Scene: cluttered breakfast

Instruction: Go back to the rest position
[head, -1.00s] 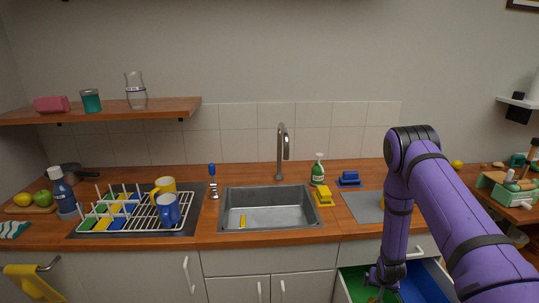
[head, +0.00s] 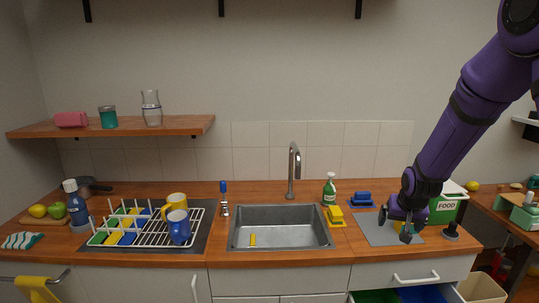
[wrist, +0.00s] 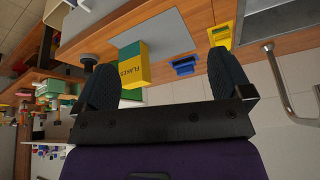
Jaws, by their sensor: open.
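My gripper (head: 407,232) is open and empty, hanging from my raised purple arm above the grey mat (head: 377,229) right of the sink. It also shows in the wrist view (wrist: 163,62), its two dark fingers spread apart with nothing between them. A yellow and green box marked FLAKES (wrist: 134,66) stands past the left finger in the wrist view; in the head view my gripper mostly hides it. An open drawer with a green compartment (head: 375,297) and a blue compartment (head: 424,295) is below the counter, cut off by the frame edge.
A green FOOD box (head: 447,206) stands right of my gripper, with a dark knobbed object (head: 451,231) close by. The sink (head: 280,241) is clear of my arm.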

